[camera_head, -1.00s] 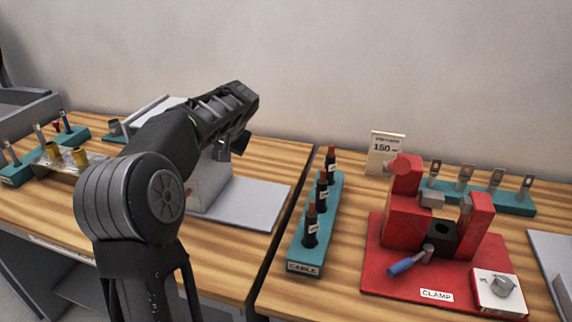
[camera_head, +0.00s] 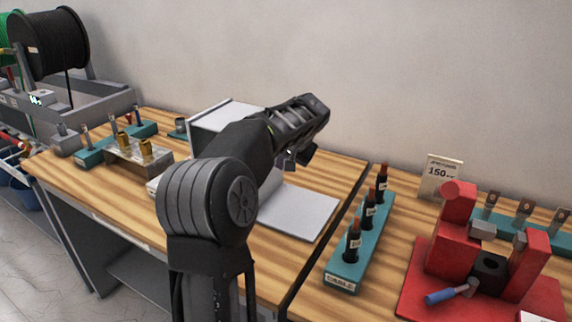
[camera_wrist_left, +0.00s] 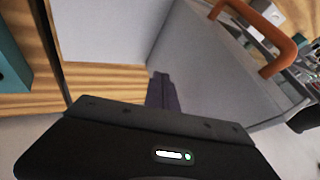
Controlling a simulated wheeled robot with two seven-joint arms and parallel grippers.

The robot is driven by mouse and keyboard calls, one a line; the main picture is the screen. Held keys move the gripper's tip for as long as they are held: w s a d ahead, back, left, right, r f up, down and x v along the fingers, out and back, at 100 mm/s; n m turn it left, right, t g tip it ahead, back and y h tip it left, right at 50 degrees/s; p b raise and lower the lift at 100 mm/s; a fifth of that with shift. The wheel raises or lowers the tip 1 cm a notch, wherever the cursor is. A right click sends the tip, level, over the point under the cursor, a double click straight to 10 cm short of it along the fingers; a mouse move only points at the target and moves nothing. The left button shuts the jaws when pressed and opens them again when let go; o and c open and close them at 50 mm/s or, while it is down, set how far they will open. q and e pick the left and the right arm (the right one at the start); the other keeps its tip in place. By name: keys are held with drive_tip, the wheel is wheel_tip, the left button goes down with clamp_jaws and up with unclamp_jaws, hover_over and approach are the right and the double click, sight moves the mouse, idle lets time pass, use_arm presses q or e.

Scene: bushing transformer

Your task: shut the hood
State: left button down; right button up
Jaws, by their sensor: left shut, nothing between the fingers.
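The hood (camera_head: 226,105) is a pale grey box-like cover on the left table, in the head view. My left arm hides much of it. In the left wrist view its grey panel (camera_wrist_left: 205,70) fills the middle right, with an orange handle (camera_wrist_left: 285,57) at the upper right. How far the hood is open is unclear. My left gripper (camera_head: 287,164) points down beside the hood's right side, above the pale plate (camera_head: 305,212). Its fingers are shut and empty in the left wrist view (camera_wrist_left: 162,88), close to the panel; contact is unclear. My right gripper is out of view.
A teal cable rack (camera_head: 347,270) with black-and-red pieces stands to the right, past the gap between tables. A red clamp station (camera_head: 450,262) is further right. A metal stand (camera_head: 130,152) with brass pieces is left of the hood. Cable spools (camera_head: 50,45) are at the far left.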

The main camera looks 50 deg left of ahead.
use_arm(q)
drive_tip(key=b+v, duration=0.1)
drive_tip(key=v, duration=0.9)
drive_tip(key=shift+w+d, duration=0.1)
